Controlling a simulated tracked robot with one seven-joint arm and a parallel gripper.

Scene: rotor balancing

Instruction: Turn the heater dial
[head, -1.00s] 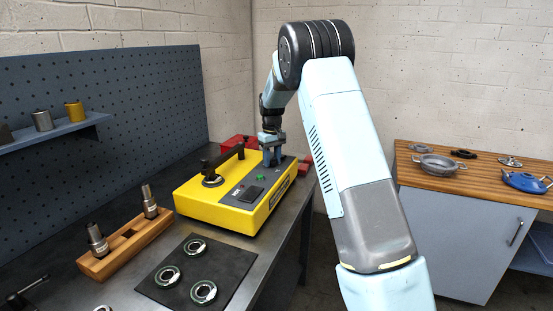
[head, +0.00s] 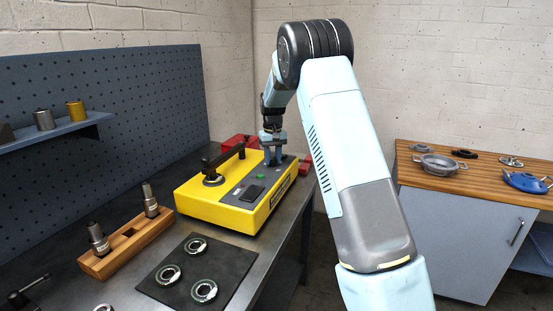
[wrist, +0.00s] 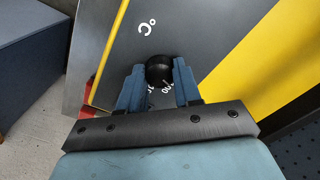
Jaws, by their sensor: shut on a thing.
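The yellow heater (head: 222,204) stands on the metal bench in the head view, with a grey control panel on top. Its dial (wrist: 159,69) is a round black knob, seen in the wrist view on the dark panel with white markings around it. My gripper (wrist: 159,80) is shut on the dial, one blue finger on each side of it. In the head view my gripper (head: 273,157) points down at the far right part of the heater's panel, and the dial is hidden there.
A black bar with a ring (head: 213,180) sits on the heater's left part. A dark mat (head: 199,273) with bearing rings and a wooden block (head: 126,245) with metal tools stand nearer on the bench. Red boxes (head: 238,143) lie behind the heater.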

